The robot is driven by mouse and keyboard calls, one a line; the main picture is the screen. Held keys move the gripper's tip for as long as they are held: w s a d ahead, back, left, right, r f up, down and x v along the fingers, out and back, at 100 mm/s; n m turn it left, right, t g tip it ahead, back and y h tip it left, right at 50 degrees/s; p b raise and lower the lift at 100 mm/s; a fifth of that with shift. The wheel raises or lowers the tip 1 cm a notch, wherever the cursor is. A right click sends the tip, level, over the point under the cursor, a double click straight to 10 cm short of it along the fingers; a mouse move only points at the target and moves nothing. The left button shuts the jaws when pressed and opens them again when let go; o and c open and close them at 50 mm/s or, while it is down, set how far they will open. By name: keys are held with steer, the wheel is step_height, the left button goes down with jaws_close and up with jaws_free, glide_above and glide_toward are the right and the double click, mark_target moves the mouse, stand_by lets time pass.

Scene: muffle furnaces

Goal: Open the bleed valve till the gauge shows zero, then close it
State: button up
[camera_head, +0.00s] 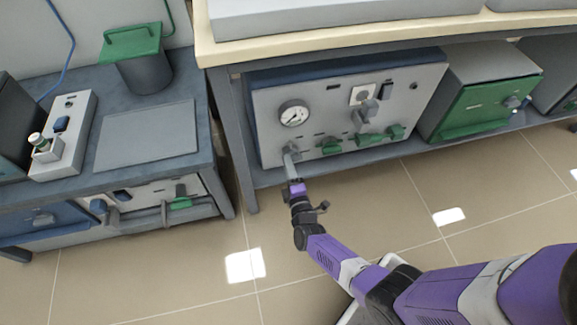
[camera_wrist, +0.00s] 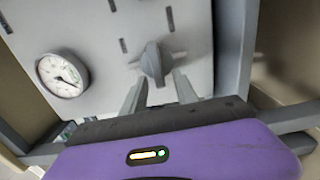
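The round white pressure gauge (camera_head: 294,113) is on the grey front panel of the low unit under the bench. It also shows at left in the wrist view (camera_wrist: 62,74), its dark needle off to one side; the numbers are too small to read. A grey valve knob (camera_wrist: 152,63) with a raised grip bar sits on the same panel, near the gauge. My gripper (camera_wrist: 160,80) is open, its two fingers pointing at the panel on either side of the knob's near end, with gaps visible. In the head view my gripper (camera_head: 290,160) hides most of the knob.
The same panel carries green handles (camera_head: 369,139), a grey lever valve (camera_head: 365,112) and a dark switch (camera_head: 386,90). A green-fronted box (camera_head: 485,107) stands to the right. The bench leg (camera_head: 239,150) is close on the left.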

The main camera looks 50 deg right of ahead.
steer(key=p+v, duration=0.2)
steer(key=v, duration=0.5)
steer(key=shift+s+a, duration=0.2)
steer(key=shift+s, duration=0.1)
stand_by(0.5)
steer(key=s+a+r+m+t+y, duration=0.2)
steer(key=a+r+m+y, duration=0.3)
steer(key=a+r+m, duration=0.45)
steer(key=s+a+r+m+g+y, duration=0.1)
steer(key=s+a+r+y, duration=0.2)
steer(key=s+r, duration=0.8)
steer(key=s+a+r+m+g+y, duration=0.15)
steer(key=s+a+r, duration=0.25)
steer(key=s+r, duration=0.75)
step_height(320, 180, up, 25)
steer(key=p, duration=2.6)
steer(key=shift+s+d+f+n, duration=0.2)
steer(key=shift+s+n, duration=0.1)
steer(key=shift+s, duration=0.2)
